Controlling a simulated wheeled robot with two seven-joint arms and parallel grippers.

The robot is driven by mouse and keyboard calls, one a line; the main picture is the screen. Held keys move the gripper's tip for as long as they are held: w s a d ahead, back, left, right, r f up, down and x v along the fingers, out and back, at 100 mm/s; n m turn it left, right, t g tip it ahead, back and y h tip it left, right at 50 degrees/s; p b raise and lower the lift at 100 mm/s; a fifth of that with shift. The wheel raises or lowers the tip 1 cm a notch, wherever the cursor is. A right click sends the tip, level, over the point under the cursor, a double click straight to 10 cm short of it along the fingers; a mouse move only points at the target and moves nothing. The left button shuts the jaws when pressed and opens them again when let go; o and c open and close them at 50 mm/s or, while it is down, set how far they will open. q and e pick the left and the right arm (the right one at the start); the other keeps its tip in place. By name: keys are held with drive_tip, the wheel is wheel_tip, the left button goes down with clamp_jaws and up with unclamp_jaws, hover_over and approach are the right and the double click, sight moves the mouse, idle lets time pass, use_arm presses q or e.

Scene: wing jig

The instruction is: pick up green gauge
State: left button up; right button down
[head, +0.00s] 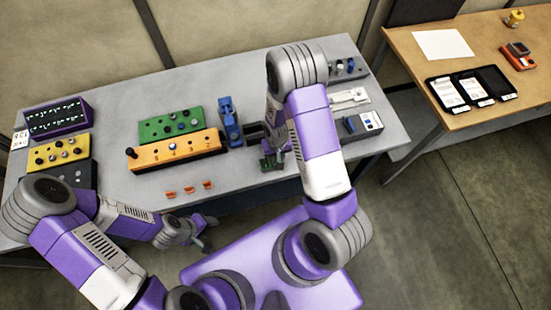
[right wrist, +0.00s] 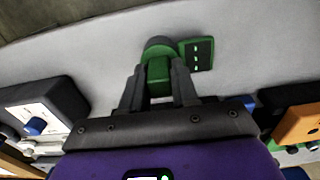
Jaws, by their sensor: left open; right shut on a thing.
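The green gauge (right wrist: 158,48) is between the fingertips of my right gripper (right wrist: 157,74) in the right wrist view. It has a rounded body, with a flat green plate with a dark, white-marked face beside it. In the head view the green gauge (head: 269,163) shows small at the table's front part, partly hidden by my right gripper (head: 274,153). My right gripper is shut on it. I cannot tell whether it touches the tabletop. My left gripper (head: 201,231) is open and empty, near the table's front edge, well left of the gauge.
On the grey table (head: 110,200) are an orange block (head: 176,150), a green block (head: 171,125), a blue device (head: 229,122), a yellow block (head: 59,153) and small orange pieces (head: 188,190). A white-and-dark box (head: 361,124) stands right of my right arm. A wooden table (head: 430,65) stands farther right.

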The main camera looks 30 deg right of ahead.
wheel_tip(320, 180, up, 10)
idle(0.5)
idle(0.5)
